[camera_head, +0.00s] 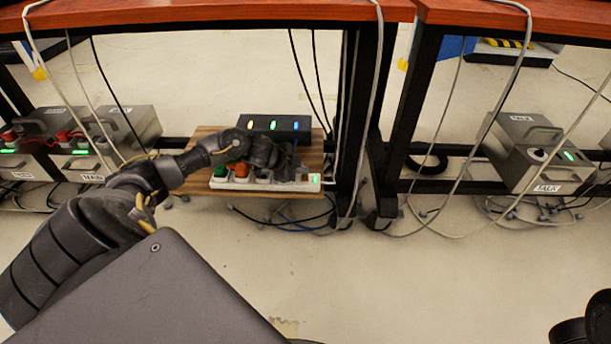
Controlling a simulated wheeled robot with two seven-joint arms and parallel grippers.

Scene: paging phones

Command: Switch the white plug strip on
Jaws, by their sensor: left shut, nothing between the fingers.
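The white plug strip (240,185) lies along the front of a wooden board under the left desk. A green plug and an orange plug sit in its left part. A small green light (315,178) shows at its right end. My left gripper (287,167) is over the right half of the strip, shut and empty. It hides part of the strip, and I cannot tell if it touches it.
A black box (276,127) with yellow, green and blue lights stands behind the strip. Desk legs and hanging cables are close on the right. Grey metal boxes (130,128) stand at left, and a grey box marked TALK (545,165) at right. The floor in front is clear.

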